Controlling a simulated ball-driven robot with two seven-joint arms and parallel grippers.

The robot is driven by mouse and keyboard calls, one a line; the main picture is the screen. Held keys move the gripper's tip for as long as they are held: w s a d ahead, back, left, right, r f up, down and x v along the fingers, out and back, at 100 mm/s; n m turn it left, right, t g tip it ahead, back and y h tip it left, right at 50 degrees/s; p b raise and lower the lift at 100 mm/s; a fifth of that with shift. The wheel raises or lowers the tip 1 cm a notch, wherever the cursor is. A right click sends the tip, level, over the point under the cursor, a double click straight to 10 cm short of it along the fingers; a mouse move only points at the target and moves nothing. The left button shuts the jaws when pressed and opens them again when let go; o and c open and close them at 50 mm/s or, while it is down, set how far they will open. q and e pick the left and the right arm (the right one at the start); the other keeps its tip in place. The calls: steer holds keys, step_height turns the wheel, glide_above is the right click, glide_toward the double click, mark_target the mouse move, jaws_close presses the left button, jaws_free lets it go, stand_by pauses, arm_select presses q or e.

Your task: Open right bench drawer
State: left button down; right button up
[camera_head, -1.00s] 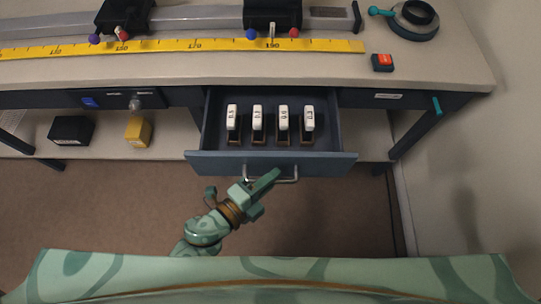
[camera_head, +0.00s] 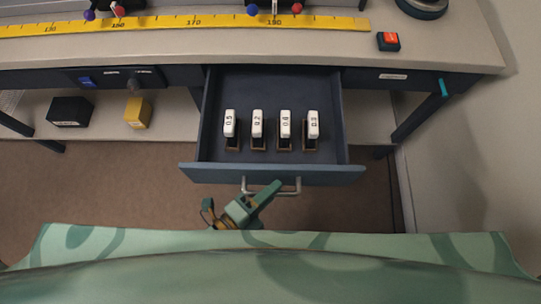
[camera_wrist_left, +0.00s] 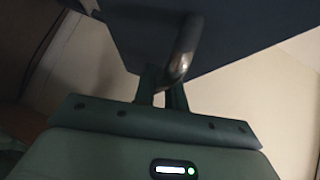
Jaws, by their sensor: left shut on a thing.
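The right bench drawer (camera_head: 272,175) is pulled out below the bench top, with its inside showing. Several white-topped, numbered pieces (camera_head: 257,124) stand in a row inside it. A metal bar handle (camera_head: 290,190) is on its front. My left gripper (camera_head: 268,194) is at this handle, shut on it. In the left wrist view the handle (camera_wrist_left: 183,55) runs down between the fingers (camera_wrist_left: 162,92) of my gripper, below the dark drawer front. My right gripper is in neither view.
The bench top (camera_head: 230,48) bears a yellow ruler (camera_head: 215,24) and a red-topped button box (camera_head: 388,41). A black box (camera_head: 69,111) and a yellow box (camera_head: 137,112) stand on the lower shelf at left. A wall is at right.

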arm_select(q)
steer(key=c, duration=1.5)
jaws_free()
steer(key=shift+o, duration=0.2)
